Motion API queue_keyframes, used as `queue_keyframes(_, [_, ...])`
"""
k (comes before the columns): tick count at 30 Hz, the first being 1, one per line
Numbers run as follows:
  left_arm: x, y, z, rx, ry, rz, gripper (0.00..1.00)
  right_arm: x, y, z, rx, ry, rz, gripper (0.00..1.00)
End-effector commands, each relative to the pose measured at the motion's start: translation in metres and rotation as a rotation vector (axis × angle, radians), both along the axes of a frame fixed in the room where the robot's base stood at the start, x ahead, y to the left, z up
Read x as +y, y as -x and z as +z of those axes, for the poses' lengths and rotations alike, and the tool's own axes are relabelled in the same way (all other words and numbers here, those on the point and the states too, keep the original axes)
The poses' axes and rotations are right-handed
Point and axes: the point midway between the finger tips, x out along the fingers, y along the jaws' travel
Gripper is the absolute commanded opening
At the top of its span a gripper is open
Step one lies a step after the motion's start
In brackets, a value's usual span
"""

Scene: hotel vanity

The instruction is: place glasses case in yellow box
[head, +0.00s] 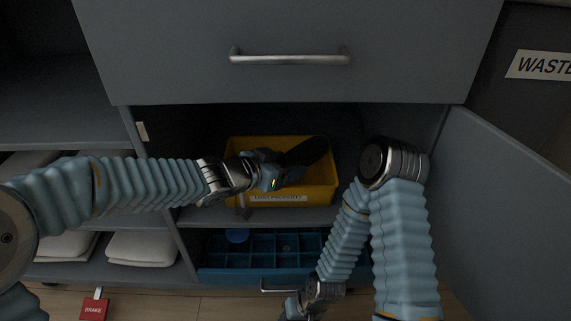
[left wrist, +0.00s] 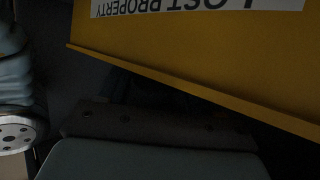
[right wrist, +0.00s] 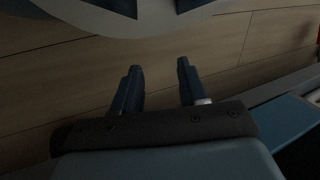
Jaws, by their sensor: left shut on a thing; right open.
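The yellow box (head: 328,192), labelled "LOST PROPERTY", stands on the upper shelf of the open cabinet. It also fills the top of the left wrist view (left wrist: 200,50). A dark elongated thing, which looks like the glasses case (head: 308,152), is held tilted over the box. My left gripper (head: 279,172) is shut on it, above the box. The fingertips and the case are too dark to make out in the left wrist view. My right gripper (right wrist: 160,88) is open and empty over the wooden floor. In the head view it is low, near the bottom edge.
A blue divided drawer (head: 265,247) is pulled out below the shelf. The cabinet door (head: 505,210) stands open at the right. A closed drawer with a metal handle (head: 290,59) is above. Folded white towels (head: 140,248) lie on the left shelves. A red "BRAKE" tag (head: 93,309) is at lower left.

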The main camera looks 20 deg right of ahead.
Motion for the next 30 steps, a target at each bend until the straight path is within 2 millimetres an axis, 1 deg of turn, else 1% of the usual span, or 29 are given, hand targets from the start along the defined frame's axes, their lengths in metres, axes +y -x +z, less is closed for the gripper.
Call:
queue_keyframes(2, [0.000,0.000,-0.004,0.000,0.000,0.000,0.32,0.000,0.000,-0.003,-0.001,0.000,0.000,0.43])
queue_keyframes(3, [0.000,0.000,-0.004,0.000,0.000,0.000,0.66,0.000,0.000,-0.003,-0.001,0.000,0.000,0.43])
queue_keyframes(8, [0.000,0.000,-0.003,0.000,0.000,0.000,0.90,0.000,0.000,-0.002,-0.001,0.000,0.000,0.43])
queue_keyframes(16, [0.000,0.000,-0.002,0.000,0.000,0.000,0.90,0.000,0.000,-0.001,0.000,0.000,0.000,0.43])
queue_keyframes(20, [0.000,0.000,0.011,-0.002,0.000,0.000,0.90,0.000,0.000,0.009,0.001,0.000,0.000,0.43])
queue_keyframes(23, [0.016,0.007,0.018,-0.001,0.001,0.003,0.90,0.000,0.001,0.014,0.003,0.000,0.001,0.43])
queue_keyframes(30, [0.063,0.033,0.042,-0.001,-0.001,0.004,0.90,0.000,0.001,0.036,0.005,0.000,0.003,0.43])
